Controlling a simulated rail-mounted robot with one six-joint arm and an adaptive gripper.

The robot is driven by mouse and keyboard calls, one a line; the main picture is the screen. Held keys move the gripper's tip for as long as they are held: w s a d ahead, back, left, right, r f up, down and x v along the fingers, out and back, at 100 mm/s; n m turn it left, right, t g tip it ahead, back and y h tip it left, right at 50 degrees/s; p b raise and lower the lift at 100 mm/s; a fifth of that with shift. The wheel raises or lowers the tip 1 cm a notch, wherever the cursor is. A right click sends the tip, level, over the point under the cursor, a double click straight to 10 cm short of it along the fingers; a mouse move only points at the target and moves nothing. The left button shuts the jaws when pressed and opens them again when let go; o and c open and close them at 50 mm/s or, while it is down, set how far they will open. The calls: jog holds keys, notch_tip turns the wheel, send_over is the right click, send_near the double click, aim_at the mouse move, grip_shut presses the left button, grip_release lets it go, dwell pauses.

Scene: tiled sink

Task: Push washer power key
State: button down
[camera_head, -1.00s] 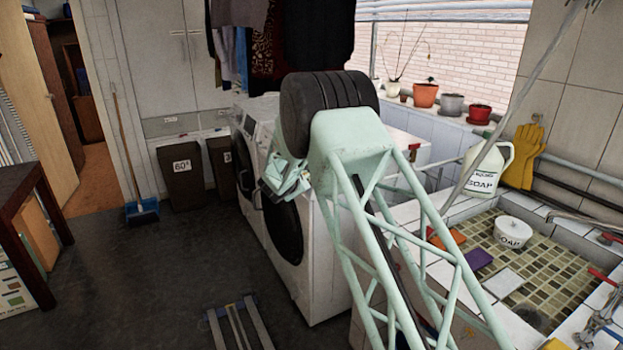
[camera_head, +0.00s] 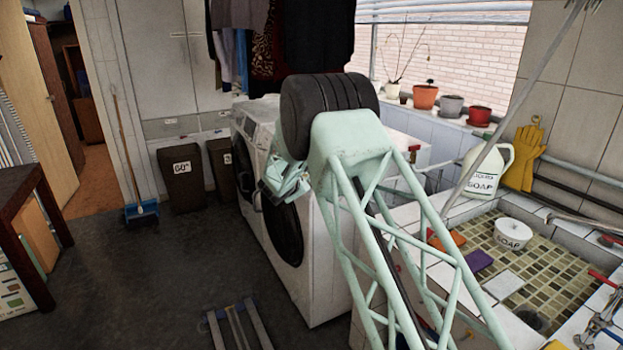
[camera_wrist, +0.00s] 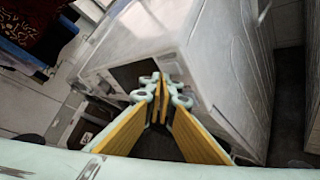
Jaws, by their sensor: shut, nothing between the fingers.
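Two white front-loading washers stand side by side in the middle of the head view: a nearer washer (camera_head: 325,265) with a dark round door (camera_head: 283,228), and a farther washer (camera_head: 243,125) behind it. My pale green gripper (camera_head: 270,190) is in front of the nearer washer's upper front and hides part of it. In the wrist view my gripper (camera_wrist: 160,82) is shut and empty, with yellow finger pads. Its tips overlap a white washer body (camera_wrist: 160,35) beside a dark panel (camera_wrist: 128,74). I cannot tell whether they touch. I cannot make out the power key.
The tiled sink (camera_head: 545,270) on the right holds a soap pot (camera_head: 512,234) and sponges. A soap jug (camera_head: 484,170) stands at its back. Clothes (camera_head: 318,35) hang above the washers. Bins (camera_head: 181,180) stand at the back left. The dark floor left of the washers is largely clear.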

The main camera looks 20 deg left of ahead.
jog(key=shift+w+d+f+b, duration=0.15)
jog(key=shift+w+d+b, duration=0.25)
jog(key=shift+b, duration=0.45)
dwell(1.1)
jog(key=shift+s+a+r+b, duration=0.2)
jog(key=shift+s+a+b, duration=0.15)
jog(key=shift+s+a, duration=0.05)
dwell(0.6)
jog(key=shift+s+a+r, duration=0.3)
jog(key=shift+s+a, duration=0.35)
jog(key=shift+s, duration=0.05)
jog(key=shift+s+a+r, duration=0.35)
jog(key=shift+s+a, duration=0.25)
jog(key=shift+s, duration=0.05)
jog(key=shift+s+a+r, duration=0.3)
jog(key=shift+s+a, duration=0.35)
jog(key=shift+s, duration=0.05)
jog(key=shift+d+r, duration=0.1)
